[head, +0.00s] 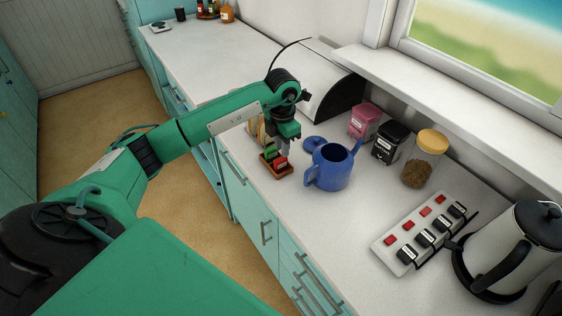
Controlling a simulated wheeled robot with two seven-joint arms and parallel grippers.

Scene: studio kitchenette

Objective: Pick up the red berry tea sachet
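The red berry tea sachet (281,163) stands in a small wooden tray (283,174) on the white counter, with a green sachet (270,152) beside it. My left gripper (284,152) points down from above, its fingertips at or just over the top of the red sachet. The fingers are small and partly hidden, so I cannot tell whether they touch it or how far apart they are. My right gripper is not in view.
A blue teapot (330,168) stands close right of the tray, its lid (314,143) behind. Pink (363,121) and black (391,142) tins, a glass jar (419,168), a power strip (410,243) and a kettle (519,246) stand further right. A bread bin (325,80) is behind.

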